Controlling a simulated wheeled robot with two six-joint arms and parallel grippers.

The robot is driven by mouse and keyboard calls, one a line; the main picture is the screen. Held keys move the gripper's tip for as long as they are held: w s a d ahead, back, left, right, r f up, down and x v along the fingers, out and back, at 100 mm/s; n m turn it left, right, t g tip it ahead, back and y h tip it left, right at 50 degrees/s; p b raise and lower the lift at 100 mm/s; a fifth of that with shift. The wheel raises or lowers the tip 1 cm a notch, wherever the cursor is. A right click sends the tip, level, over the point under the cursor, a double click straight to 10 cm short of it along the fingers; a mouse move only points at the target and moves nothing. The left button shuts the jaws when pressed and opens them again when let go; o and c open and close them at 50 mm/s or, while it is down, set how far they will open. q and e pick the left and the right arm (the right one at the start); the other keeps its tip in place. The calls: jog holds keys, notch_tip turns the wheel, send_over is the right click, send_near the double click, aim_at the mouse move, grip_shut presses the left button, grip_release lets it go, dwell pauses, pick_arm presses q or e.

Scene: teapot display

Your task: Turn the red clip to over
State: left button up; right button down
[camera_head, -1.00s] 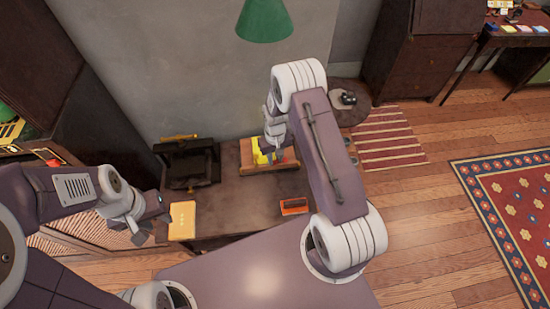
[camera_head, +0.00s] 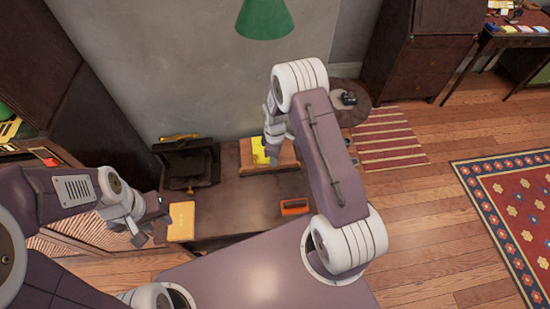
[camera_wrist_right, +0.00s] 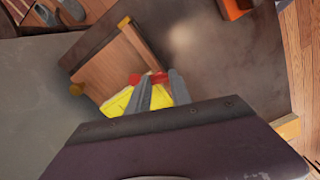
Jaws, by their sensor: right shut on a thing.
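The red clip (camera_wrist_right: 158,77) is small and sits between my right gripper's fingertips, at the edge of a yellow sheet (camera_wrist_right: 118,101). The fingers partly hide it. The sheet lies on a wooden board (camera_wrist_right: 124,62) with brass-coloured corner pieces; in the head view the board (camera_head: 286,154) is on the dark table by the wall. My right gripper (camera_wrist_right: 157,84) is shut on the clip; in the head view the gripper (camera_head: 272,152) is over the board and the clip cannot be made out. My left gripper (camera_head: 150,222) is open and empty, left of a yellow box-like object.
On the table (camera_head: 236,205) stand a dark stand with a yellow bar (camera_head: 188,165), the yellow box-like object (camera_head: 181,222) and an orange-red object (camera_head: 295,206). A green lamp shade (camera_head: 265,20) hangs above. The table's middle is clear.

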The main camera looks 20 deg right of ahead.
jog(key=shift+w+n, duration=0.1)
jog(key=shift+n, duration=2)
jog(key=shift+r, duration=0.1)
jog(key=c, duration=1.2)
grip_release()
jog(key=shift+o, duration=0.2)
notch_tip(320, 180, up, 9)
jog(key=b, duration=0.1)
